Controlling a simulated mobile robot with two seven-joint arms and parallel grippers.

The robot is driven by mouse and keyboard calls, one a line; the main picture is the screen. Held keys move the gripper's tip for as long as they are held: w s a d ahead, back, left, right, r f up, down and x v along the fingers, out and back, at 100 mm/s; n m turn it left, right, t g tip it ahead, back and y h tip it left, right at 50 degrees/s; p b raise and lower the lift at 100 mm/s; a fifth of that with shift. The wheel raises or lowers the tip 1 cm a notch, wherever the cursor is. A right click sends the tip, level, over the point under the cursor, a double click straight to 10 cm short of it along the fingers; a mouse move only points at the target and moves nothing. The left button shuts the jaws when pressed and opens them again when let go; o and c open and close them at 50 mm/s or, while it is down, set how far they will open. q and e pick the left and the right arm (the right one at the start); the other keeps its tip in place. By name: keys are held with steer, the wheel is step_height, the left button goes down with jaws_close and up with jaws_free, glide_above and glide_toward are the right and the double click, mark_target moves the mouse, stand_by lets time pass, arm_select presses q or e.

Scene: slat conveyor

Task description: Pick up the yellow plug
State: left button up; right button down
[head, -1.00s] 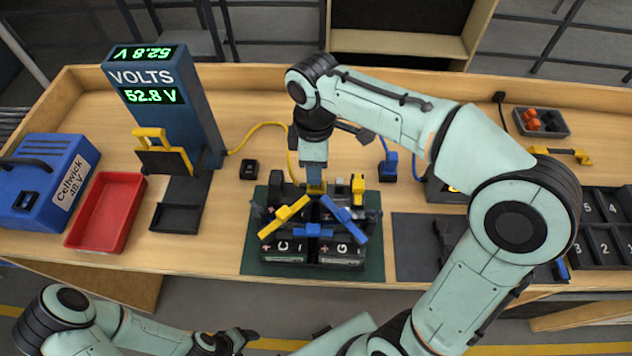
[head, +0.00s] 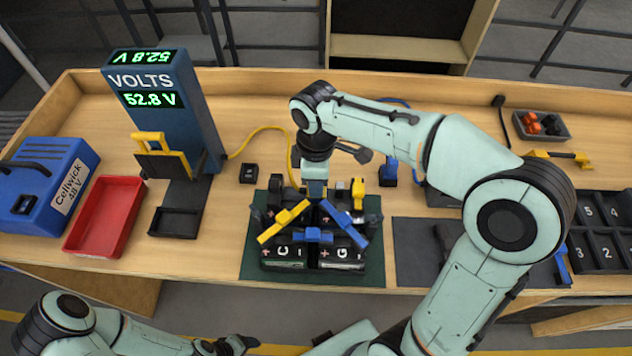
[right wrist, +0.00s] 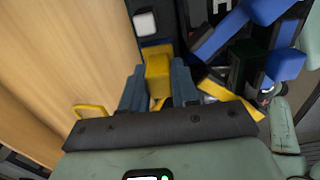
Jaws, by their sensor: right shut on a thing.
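The yellow plug (right wrist: 158,75) is between the two blue-grey fingers of my right gripper (right wrist: 158,92) in the right wrist view. The gripper is shut on it. In the head view my right gripper (head: 316,188) points down at the back of the dark battery block, and the plug there is mostly hidden by the fingers and wrist. I cannot tell whether the plug is clear of the block. A yellow cable (head: 262,130) runs from the volt meter toward this spot. My left gripper (head: 238,344) is low at the bottom left, away from the bench; its jaws are too small to read.
Yellow and blue bars (head: 284,222) lie across the battery block (head: 340,258) on a green mat (head: 258,265). A yellow piece (head: 358,188) and a blue plug (head: 388,172) stand close by.

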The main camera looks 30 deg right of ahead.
arm_select(q)
steer(key=shift+t, duration=0.3)
steer(key=w+r+p, duration=0.2)
steer(key=w+r, duration=0.1)
steer(key=w, duration=0.1)
steer(key=shift+w+r+p, duration=0.1)
steer(key=shift+r+p, duration=0.3)
arm_select(e)
step_height(320, 180, up, 20)
steer(key=n, duration=1.8)
steer(key=shift+a, duration=0.15)
